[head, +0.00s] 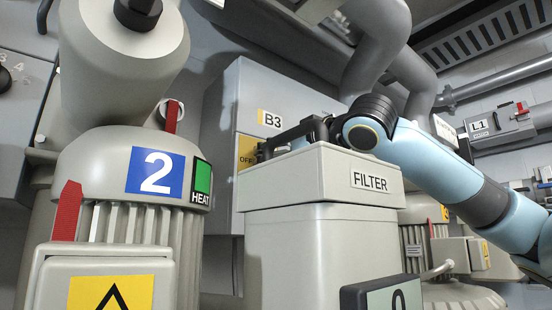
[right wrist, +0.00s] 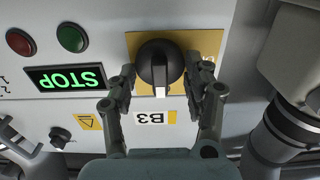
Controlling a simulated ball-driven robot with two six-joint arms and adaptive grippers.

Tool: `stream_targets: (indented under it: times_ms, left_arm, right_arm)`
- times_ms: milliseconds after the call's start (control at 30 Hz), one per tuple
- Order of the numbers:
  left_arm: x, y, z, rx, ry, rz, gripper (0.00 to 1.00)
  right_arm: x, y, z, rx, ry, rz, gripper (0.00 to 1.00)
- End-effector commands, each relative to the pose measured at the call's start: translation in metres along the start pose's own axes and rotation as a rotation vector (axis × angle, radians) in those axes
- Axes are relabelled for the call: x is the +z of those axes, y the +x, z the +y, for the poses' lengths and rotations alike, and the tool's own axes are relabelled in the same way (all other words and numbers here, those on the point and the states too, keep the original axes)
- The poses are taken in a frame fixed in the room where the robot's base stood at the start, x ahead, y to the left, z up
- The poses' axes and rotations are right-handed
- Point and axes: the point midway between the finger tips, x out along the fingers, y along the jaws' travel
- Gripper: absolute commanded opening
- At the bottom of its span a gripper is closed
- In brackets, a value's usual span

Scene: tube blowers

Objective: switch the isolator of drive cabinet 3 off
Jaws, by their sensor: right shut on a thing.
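The isolator of cabinet B3 is a black rotary knob (right wrist: 158,62) on a yellow plate (right wrist: 205,42). In the right wrist view, which is upside down, its white mark points down, toward the B3 label (right wrist: 155,118). In the head view the B3 cabinet (head: 285,88) stands behind the filter box, with part of the yellow plate (head: 246,148) and the word OFF showing; the knob is hidden. My right gripper (right wrist: 160,82) is shut on the knob, one finger on each side. It also shows in the head view (head: 268,150), partly behind the filter box. My left gripper is not in view.
A grey filter box (head: 320,180) stands in front of the cabinet, close under my right arm. The blower marked 2 (head: 120,170) stands at left. A lit STOP display (right wrist: 68,78), a red button (right wrist: 18,41) and a green button (right wrist: 71,37) are beside the plate.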

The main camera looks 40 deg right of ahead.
Motion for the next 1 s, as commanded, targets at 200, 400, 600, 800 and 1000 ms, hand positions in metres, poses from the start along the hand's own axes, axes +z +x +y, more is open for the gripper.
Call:
stream_targets:
  times_ms: [200,400,600,800,1000]
  left_arm:
    - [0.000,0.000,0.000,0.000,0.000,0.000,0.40]
    - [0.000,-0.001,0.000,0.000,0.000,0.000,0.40]
    - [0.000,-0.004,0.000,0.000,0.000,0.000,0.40]
    - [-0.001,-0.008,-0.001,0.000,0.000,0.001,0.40]
    - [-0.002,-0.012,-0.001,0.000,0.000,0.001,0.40]
  right_arm:
    - [0.000,0.000,0.000,0.000,-0.002,0.000,0.18]
    - [-0.001,0.000,0.000,0.000,-0.039,0.000,0.18]
    - [-0.001,0.000,-0.001,0.001,-0.147,0.001,0.18]
    - [-0.001,0.000,-0.002,0.001,-0.318,0.001,0.18]
    - [-0.001,0.000,-0.002,0.001,-0.509,0.000,0.18]
